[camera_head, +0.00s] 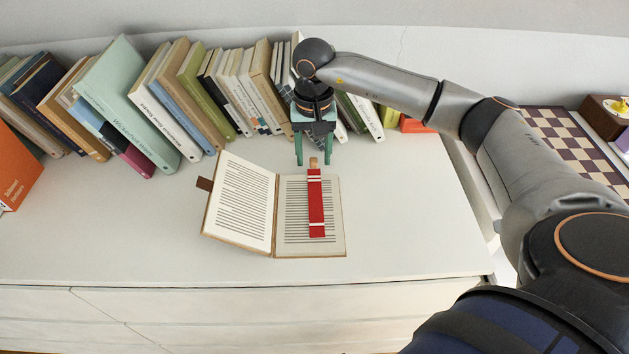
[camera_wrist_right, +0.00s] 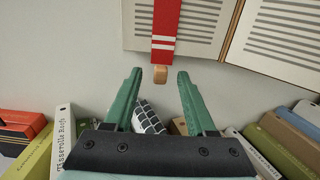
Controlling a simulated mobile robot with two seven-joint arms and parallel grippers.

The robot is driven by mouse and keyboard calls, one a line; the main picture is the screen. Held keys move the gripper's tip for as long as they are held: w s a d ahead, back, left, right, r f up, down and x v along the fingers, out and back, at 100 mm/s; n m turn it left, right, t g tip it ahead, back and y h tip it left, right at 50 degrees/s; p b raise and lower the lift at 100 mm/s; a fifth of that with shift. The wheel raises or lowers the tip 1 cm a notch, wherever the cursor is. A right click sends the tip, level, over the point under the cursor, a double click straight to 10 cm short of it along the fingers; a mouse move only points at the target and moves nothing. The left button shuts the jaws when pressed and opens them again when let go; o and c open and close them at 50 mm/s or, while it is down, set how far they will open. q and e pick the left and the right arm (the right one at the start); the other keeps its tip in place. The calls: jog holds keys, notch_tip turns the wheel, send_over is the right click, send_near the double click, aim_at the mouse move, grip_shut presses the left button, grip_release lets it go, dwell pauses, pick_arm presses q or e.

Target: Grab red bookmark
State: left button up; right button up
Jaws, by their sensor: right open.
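The red bookmark (camera_head: 316,205) with white stripes lies on the right page of the open book (camera_head: 285,258). Its tan tab end sticks out past the book's top edge. My right gripper (camera_head: 313,160) is open around or just above that tab end in the head view. In the right wrist view, the bookmark (camera_wrist_right: 165,28) and its tan tab show ahead of the open green fingers (camera_wrist_right: 157,76), centred between them and apart from both. The book also shows in the right wrist view (camera_wrist_right: 270,50). My left gripper is not in view.
A row of upright and leaning books (camera_head: 130,105) stands along the back of the white cabinet top (camera_head: 420,220), close behind my right gripper. A checkered board (camera_head: 570,140) is at the far right. The cabinet top left and right of the open book is clear.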

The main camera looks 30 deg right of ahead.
grip_shut()
dwell(0.4)
